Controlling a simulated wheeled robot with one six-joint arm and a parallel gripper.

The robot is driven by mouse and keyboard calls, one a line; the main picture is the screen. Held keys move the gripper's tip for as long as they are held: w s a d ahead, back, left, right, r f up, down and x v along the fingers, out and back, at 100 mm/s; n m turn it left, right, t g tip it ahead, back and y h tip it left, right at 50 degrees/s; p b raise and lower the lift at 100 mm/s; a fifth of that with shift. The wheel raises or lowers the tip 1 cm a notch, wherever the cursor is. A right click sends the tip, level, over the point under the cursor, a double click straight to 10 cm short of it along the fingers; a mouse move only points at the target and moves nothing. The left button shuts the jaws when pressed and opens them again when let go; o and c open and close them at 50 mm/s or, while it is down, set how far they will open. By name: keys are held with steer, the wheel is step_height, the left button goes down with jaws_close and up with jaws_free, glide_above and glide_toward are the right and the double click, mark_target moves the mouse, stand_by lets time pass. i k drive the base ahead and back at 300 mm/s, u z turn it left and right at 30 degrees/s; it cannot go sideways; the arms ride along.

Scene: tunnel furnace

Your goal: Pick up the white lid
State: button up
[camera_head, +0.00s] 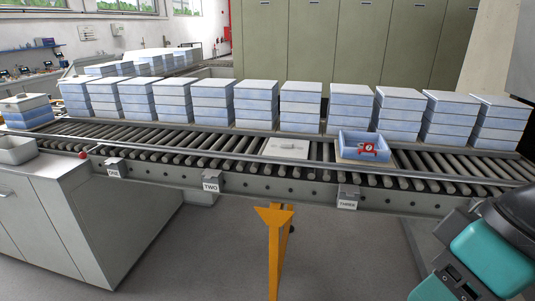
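The white lid (287,148) is a flat, near-square white plate with a small raised piece at its middle. It lies flat on the roller conveyor (215,143), near the front rail. Just to its right on the rollers stands an open blue box (351,142) with a red object (368,149) in it. Teal and black parts of my arm show at the lower right, well apart from the lid. My gripper is not in view.
Stacks of blue-white boxes with pale tops (255,103) line the back of the conveyor. Label plates reading TWO (210,188) and THREE (347,204) hang on its front. An orange post (275,250) stands before it. A grey cabinet (70,205) fills the lower left.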

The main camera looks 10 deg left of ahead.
mark_target(276, 147)
steer(key=u, duration=0.6)
steer(key=i, duration=0.75)
steer(key=u, duration=0.6)
steer(key=i, duration=0.9)
steer(key=z, duration=0.7)
steer(key=i, duration=0.8)
steer(key=z, duration=0.65)
